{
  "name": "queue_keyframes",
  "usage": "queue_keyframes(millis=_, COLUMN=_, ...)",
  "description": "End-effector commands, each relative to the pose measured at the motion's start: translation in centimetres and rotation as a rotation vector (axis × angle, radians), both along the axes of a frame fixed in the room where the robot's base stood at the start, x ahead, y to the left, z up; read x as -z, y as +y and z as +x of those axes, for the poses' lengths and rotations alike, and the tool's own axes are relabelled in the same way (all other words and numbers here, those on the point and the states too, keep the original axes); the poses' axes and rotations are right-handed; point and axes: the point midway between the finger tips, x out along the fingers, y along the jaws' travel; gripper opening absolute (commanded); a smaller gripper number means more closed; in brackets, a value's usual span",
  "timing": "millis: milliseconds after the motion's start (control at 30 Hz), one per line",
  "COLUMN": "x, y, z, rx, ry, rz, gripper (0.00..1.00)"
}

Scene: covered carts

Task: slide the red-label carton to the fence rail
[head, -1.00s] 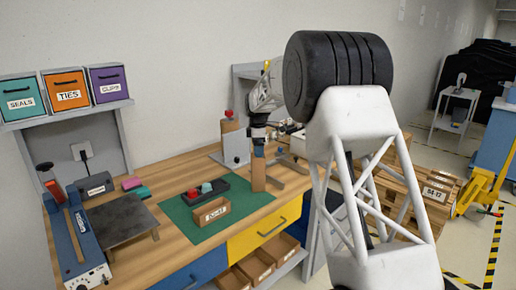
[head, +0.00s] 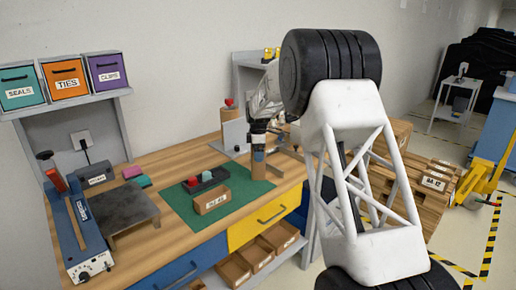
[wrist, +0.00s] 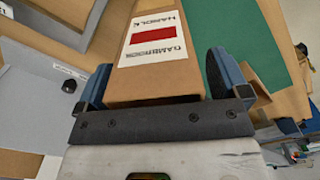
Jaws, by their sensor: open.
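The red-label carton (wrist: 150,50) is a brown box with a white label and red block in the wrist view.
A grey stand (head: 234,135) is behind. A dark plate (head: 124,212) and blue sealer (head: 80,235) are at left.

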Motion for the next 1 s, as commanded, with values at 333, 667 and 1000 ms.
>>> queue_keyframes(millis=333, x=0.21, y=0.00, z=0.01, rx=0.000, ry=0.000, rz=0.000, gripper=0.94)
queue_keyframes(millis=667, x=0.19, y=0.00, z=0.01, rx=0.000, ry=0.000, rz=0.000, gripper=0.43)
queue_keyframes(millis=1000, x=0.19, y=-0.45, z=0.21, rx=0.000, ry=0.000, rz=0.000, gripper=0.40)
